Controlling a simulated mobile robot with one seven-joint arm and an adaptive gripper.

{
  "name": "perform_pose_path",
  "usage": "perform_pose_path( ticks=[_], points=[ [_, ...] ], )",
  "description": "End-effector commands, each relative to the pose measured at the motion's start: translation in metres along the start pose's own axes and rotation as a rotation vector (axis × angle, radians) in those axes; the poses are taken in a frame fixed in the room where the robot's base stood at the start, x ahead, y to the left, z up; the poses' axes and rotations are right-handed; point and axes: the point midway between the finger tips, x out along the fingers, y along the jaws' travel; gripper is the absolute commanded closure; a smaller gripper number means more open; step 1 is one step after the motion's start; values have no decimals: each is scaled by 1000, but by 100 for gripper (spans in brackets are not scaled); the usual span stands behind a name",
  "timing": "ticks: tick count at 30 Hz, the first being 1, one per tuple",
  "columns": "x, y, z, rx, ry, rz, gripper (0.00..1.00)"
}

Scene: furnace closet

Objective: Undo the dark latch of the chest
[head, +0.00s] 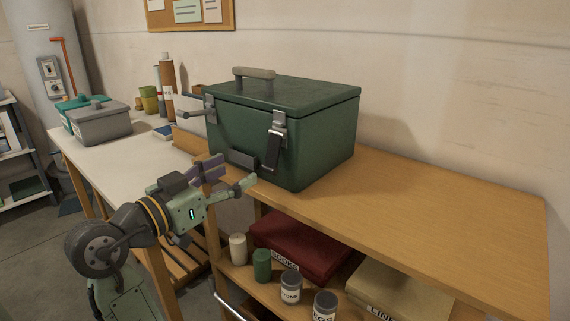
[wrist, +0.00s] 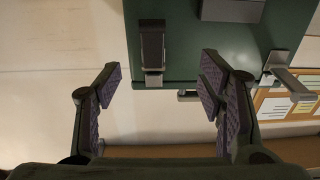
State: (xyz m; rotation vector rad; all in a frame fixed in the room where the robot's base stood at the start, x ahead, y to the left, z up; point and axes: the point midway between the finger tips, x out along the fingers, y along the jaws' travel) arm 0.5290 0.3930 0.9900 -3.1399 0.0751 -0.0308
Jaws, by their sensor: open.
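The green chest (head: 320,150) stands on the wooden bench with its lid down. The dark latch (head: 273,149) hangs on its front face near the right corner, below a grey metal catch (head: 279,120). In the wrist view the dark latch (wrist: 152,42) shows ahead, between the lines of the two fingers. A second, grey latch (head: 192,114) at the chest's left end juts outward; it also shows in the wrist view (wrist: 290,82). My gripper (head: 228,176) is open and empty, in front of the chest and lower left of the dark latch, apart from it.
A dark block (head: 242,159) sits on the chest's lower front, and a grey handle (head: 254,73) on its lid. The bench top (head: 440,210) is clear to the right. Below, a shelf holds a red box (head: 300,245), a tan box (head: 395,288) and several jars and candles.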

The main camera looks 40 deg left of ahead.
Motion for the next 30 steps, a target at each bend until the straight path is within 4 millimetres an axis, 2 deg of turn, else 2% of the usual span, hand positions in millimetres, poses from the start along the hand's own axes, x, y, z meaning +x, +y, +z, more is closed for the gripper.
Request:
perform_pose_path(
  ticks=[4,8,18,21,30],
  points=[
    [0,4,4,0,-21,32,37],
    [13,6,3,-1,-21,36,37],
    [77,8,4,-2,-21,35,37],
    [90,7,5,-2,-21,33,37],
    [106,8,6,1,-20,31,37]
  ],
)
